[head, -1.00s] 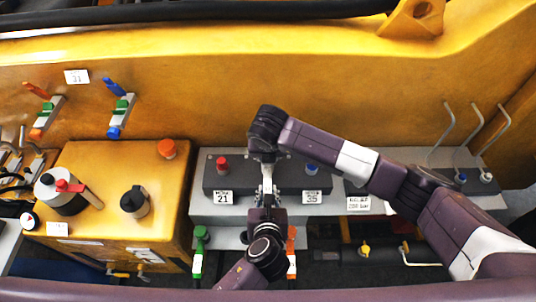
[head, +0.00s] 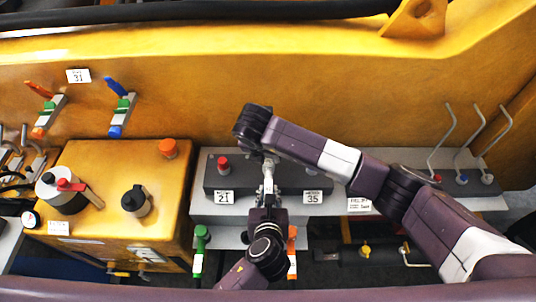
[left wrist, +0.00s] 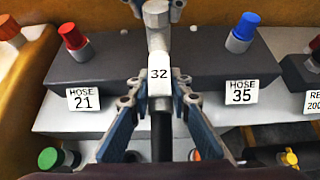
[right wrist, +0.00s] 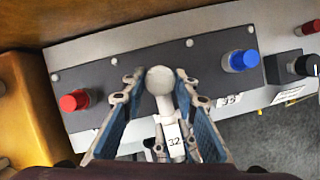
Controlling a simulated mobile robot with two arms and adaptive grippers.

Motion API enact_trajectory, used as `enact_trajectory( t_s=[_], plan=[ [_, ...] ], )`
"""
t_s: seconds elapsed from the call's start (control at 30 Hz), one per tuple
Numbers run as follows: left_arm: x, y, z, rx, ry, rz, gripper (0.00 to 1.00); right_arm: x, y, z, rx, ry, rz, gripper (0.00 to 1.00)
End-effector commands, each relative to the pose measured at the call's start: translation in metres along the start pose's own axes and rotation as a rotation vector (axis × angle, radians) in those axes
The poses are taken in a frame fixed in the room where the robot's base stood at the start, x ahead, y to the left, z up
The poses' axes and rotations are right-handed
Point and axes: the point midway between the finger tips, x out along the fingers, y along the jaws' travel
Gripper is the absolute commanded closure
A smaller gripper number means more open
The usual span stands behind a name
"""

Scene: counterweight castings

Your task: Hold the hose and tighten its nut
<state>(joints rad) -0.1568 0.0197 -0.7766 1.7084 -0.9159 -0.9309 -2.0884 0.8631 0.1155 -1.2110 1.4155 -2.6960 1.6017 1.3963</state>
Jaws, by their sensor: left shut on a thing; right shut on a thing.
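The hose (left wrist: 161,135) is dark with a pale metal end and a white tag marked 32 (left wrist: 159,75). My left gripper (head: 267,186) is shut on the hose by its tag; its fingers (left wrist: 158,88) press from both sides in the left wrist view. The metal nut (right wrist: 160,80) is at the hose's upper end, against the dark block between labels 21 and 35. My right gripper (right wrist: 159,84) is shut on the nut from above. In the head view the right wrist partly hides the nut. The port behind it is hidden.
The dark block (head: 212,178) carries a red cap (left wrist: 73,36) on the left and a blue cap (left wrist: 244,26) on the right. A yellow wall stands behind. A yellow box (head: 100,165) with a black-topped canister (head: 135,200) is at left. Bent rods (head: 470,135) stand at right.

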Motion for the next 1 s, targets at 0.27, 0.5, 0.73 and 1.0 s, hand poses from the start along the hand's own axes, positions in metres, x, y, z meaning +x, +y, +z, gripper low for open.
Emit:
enact_trajectory(
  t_s=[0.27,0.5,0.73,1.0],
  plan=[
    [0.000,0.000,0.000,0.000,0.000,0.000,1.00,0.000,0.000,-0.001,-0.002,0.001,0.001,0.55],
    [0.000,0.000,0.000,0.000,0.000,0.000,1.00,0.000,0.000,0.000,-0.002,0.001,0.001,0.55],
    [0.000,0.000,0.000,0.000,0.000,0.000,1.00,-0.018,0.001,0.001,-0.002,-0.001,0.004,0.55],
    [0.000,0.000,0.000,0.000,-0.001,0.000,1.00,-0.076,0.001,0.001,-0.003,-0.002,0.005,0.55]
  ],
)
